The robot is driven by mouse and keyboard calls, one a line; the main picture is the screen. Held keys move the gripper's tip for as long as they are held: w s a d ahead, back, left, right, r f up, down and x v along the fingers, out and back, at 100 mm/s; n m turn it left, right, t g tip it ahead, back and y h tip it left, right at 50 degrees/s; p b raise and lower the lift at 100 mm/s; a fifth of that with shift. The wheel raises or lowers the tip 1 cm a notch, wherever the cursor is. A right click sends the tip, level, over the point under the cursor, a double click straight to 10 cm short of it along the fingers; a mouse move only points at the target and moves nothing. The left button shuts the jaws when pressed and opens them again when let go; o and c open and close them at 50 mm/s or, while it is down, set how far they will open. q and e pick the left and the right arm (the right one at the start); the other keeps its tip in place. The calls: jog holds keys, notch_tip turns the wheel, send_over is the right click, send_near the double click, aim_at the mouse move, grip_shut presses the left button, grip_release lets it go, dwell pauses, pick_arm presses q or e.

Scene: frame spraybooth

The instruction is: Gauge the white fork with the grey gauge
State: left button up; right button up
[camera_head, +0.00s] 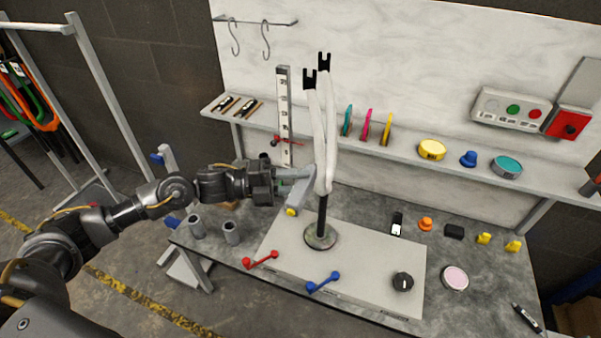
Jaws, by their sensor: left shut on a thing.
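The white fork (331,135) stands upright in the middle of the head view, its two legs pointing up with dark ends. Its dark steerer sits on a round stand base (320,237). My left gripper (284,183) comes in from the left and is shut on the grey gauge (299,194), beside the fork's lower part. The gauge's far end is close to the fork; I cannot tell whether they touch. The jaws partly hide the gauge. My right gripper is not in view.
A pale plate (375,262) carries the stand, with red (262,260) and blue (323,283) levers along its front. A black knob (403,282) is at its right. Small items lie on the right of the bench. A shelf (400,148) runs behind, with a ruler (284,110).

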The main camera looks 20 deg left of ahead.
aim_at(290, 196)
pick_arm(q)
jog(key=shift+s+a+p, duration=0.1)
jog(key=shift+s+p, duration=0.3)
jog(key=shift+s, duration=1.85)
